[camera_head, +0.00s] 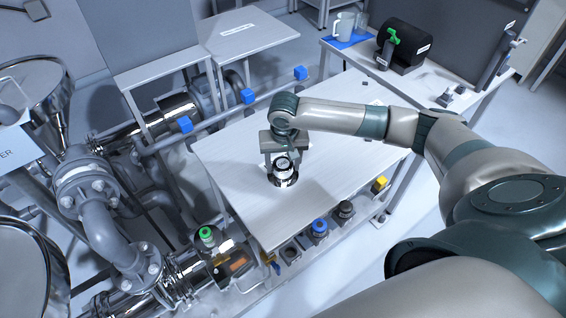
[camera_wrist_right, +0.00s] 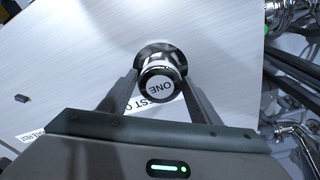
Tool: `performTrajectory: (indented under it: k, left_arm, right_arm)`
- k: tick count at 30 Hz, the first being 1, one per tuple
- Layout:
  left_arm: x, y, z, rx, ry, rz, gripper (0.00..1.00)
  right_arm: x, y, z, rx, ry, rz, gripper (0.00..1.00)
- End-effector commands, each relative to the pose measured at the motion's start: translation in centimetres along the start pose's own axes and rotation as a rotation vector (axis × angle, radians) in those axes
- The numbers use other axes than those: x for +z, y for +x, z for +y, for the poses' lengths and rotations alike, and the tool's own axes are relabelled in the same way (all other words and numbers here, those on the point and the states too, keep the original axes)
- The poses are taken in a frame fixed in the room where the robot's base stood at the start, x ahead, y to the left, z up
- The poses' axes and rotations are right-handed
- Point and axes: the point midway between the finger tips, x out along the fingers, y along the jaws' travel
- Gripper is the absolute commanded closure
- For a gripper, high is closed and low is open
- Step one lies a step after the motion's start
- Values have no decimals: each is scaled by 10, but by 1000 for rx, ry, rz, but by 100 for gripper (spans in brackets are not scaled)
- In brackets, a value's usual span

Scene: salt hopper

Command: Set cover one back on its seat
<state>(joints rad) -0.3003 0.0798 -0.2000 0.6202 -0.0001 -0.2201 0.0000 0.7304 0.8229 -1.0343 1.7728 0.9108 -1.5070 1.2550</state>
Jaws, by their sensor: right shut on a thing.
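Cover one (camera_head: 283,169) has a bright metal neck, a dark wide base and a white top. In the right wrist view its top (camera_wrist_right: 160,87) reads "ONE". My right gripper (camera_head: 281,158) comes down from above over the middle of the grey table. Its two fingers (camera_wrist_right: 159,88) are shut on the cover's neck from both sides. The cover stands upright at the tabletop; I cannot tell if its base touches. A white label (camera_wrist_right: 158,107), partly hidden, lies under it. I cannot pick out the seat for certain. My left gripper is not in view.
The table (camera_head: 240,190) is mostly clear around the cover. Below its front edge are a green-knobbed valve (camera_head: 207,234), a blue-topped fitting (camera_head: 319,226) and a dark-topped fitting (camera_head: 345,210). Large steel pipes (camera_head: 105,225) fill the left. A side table (camera_head: 425,82) stands at back right.

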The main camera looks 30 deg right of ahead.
Motion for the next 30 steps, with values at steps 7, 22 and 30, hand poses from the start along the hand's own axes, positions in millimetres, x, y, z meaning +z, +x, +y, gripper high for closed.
performTrajectory:
  k: [7,22,30]
  left_arm:
    - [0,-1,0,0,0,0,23]
    - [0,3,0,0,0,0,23]
    - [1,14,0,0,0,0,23]
  right_arm:
    - [0,2,0,0,0,0,24]
    - [0,-8,-1,-2,0,0,24]
    - [-1,-46,-1,-3,-1,3,24]
